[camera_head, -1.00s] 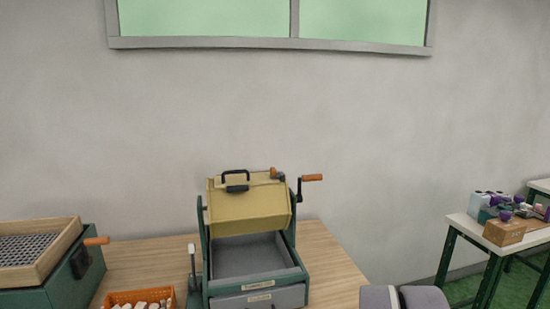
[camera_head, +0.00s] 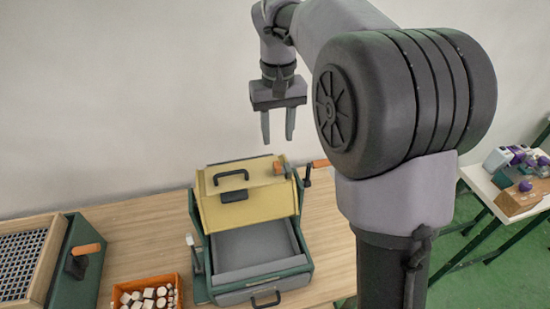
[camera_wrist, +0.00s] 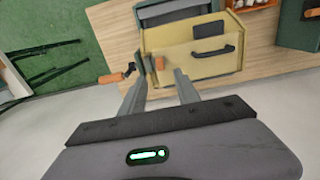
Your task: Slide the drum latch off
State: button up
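The yellow drum (camera_head: 262,203) sits in a green frame on the wooden table. A small orange knob (camera_head: 279,168), apparently the latch, is at its top right edge; it also shows in the wrist view (camera_wrist: 159,63). A black handle (camera_head: 231,176) and a dark plate (camera_head: 234,195) are on the drum's top. My gripper (camera_head: 278,138) is open and empty, pointing down above the drum near the knob. In the wrist view my fingertips (camera_wrist: 160,80) are spread, with the knob just beyond the gap. I see no contact.
A crank with an orange handle (camera_head: 320,163) sticks out at the drum's right. A grey tray (camera_head: 255,250) lies below the drum. An orange basket of white pieces (camera_head: 148,293) and a green box with a mesh tray (camera_head: 24,262) are left. A side table (camera_head: 490,188) is right.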

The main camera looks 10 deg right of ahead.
aim_at(277, 164)
jog(key=f, duration=0.3)
jog(key=f+b, duration=0.1)
jog(key=f, duration=0.2)
jog(key=f+b, duration=0.1)
jog(key=f, duration=0.3)
jog(key=shift+w+f, duration=0.1)
jog(key=shift+w, duration=0.15)
grip_shut()
dwell(0.8)
